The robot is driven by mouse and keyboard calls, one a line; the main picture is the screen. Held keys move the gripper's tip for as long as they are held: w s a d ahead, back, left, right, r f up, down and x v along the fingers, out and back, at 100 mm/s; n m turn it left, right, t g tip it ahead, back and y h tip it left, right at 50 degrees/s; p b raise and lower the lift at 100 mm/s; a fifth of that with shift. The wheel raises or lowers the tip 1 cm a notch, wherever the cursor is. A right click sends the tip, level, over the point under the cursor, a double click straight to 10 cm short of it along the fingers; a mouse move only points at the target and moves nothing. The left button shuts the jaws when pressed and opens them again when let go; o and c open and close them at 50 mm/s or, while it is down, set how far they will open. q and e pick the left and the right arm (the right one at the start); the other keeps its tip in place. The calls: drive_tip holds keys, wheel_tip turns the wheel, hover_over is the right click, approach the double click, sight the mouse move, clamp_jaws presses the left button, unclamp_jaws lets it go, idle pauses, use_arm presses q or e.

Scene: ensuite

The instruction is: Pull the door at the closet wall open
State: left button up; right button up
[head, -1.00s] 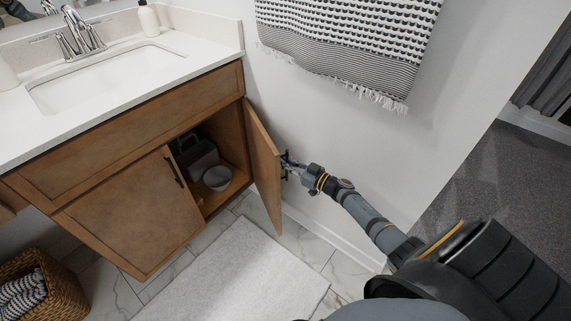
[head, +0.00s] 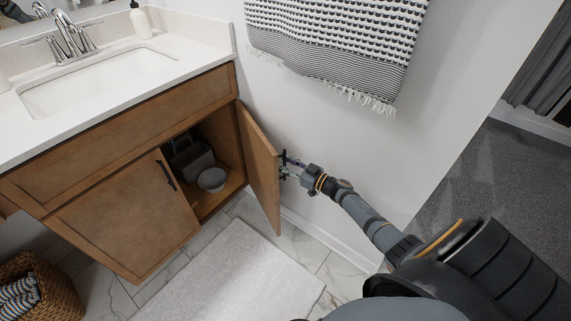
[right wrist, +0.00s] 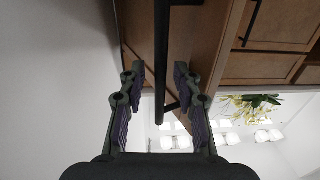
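The brown vanity door beside the white wall (head: 259,165) stands swung well open, and the cabinet interior shows behind it. Its dark bar handle (right wrist: 161,60) is on the door's outer face, towards the wall. My right gripper (head: 287,168) is at this handle, between the door and the wall. In the right wrist view the gripper's fingers (right wrist: 160,100) are spread apart, with the bar between them and gaps visible on both sides. My left gripper is not in view.
Inside the cabinet are a white bowl (head: 212,180) and a grey container (head: 192,160). The left door (head: 130,222) is shut. A white mat (head: 225,280) lies on the tiles, a wicker basket (head: 62,295) stands lower left, and a towel (head: 340,45) hangs above my right arm.

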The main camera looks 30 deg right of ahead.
drive_tip(key=v, duration=1.1)
drive_tip(key=shift+s+d, duration=0.15)
drive_tip(key=shift+s, duration=0.25)
